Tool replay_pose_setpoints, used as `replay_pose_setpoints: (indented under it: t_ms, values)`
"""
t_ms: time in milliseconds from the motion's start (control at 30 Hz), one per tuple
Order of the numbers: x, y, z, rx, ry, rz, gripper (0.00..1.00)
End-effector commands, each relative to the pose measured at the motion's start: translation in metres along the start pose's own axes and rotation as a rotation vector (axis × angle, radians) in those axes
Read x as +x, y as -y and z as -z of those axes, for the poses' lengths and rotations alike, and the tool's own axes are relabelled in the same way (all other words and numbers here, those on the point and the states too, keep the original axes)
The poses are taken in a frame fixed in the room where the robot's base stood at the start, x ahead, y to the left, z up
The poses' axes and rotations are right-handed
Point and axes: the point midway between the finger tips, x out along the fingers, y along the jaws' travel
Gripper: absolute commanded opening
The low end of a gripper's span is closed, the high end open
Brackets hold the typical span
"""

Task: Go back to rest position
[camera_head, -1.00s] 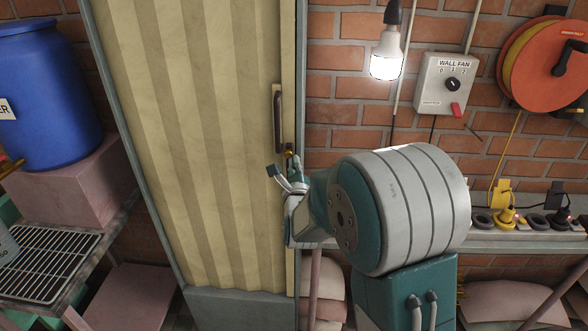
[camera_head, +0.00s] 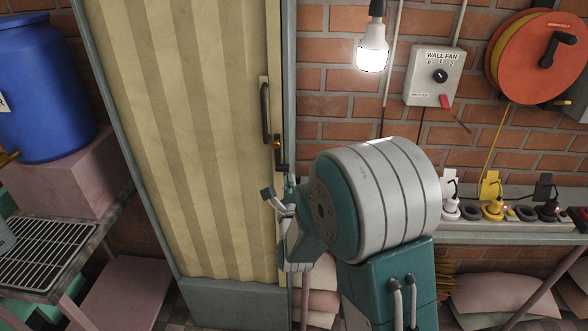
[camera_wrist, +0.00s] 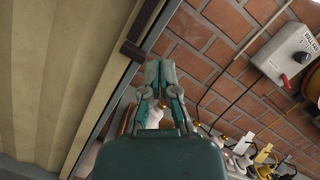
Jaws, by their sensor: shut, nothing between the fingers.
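My gripper (camera_wrist: 160,75) shows in the wrist view with its two fingers together and nothing between them. It points along the brick wall beside the folding door's frame. In the head view my arm stands in front of the wall, and most of my gripper is hidden behind its links, just right of the door edge. The cream folding door (camera_head: 185,140) is shut against its frame and has a dark pull handle (camera_head: 265,112). A brass knob (camera_head: 277,143) and a dark latch piece (camera_head: 281,164) sit below the handle, apart from the visible part of my arm.
A wall fan switch box (camera_head: 434,76), a lit bulb (camera_head: 372,54) and an orange cable reel (camera_head: 540,57) are on the brick wall. A shelf with plugs (camera_head: 500,233) runs right. A blue barrel (camera_head: 42,95) and wire rack (camera_head: 45,250) stand left.

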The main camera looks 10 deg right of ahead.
Motion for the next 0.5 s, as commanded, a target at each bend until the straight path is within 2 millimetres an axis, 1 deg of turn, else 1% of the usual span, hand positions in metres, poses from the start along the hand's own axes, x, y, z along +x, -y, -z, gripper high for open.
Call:
replay_pose_setpoints:
  t_ms: [33, 100, 200, 333, 500]
  values:
    - [-0.010, 0.001, 0.001, 0.001, -0.001, -0.001, 0.00]
    - [-0.021, 0.004, 0.003, 0.004, -0.002, 0.000, 0.00]
    - [-0.034, 0.006, 0.005, 0.007, -0.003, 0.000, 0.00]
    - [-0.042, 0.008, 0.006, 0.008, -0.003, 0.002, 0.00]
    - [-0.044, 0.005, 0.003, -0.005, -0.006, -0.002, 0.00]
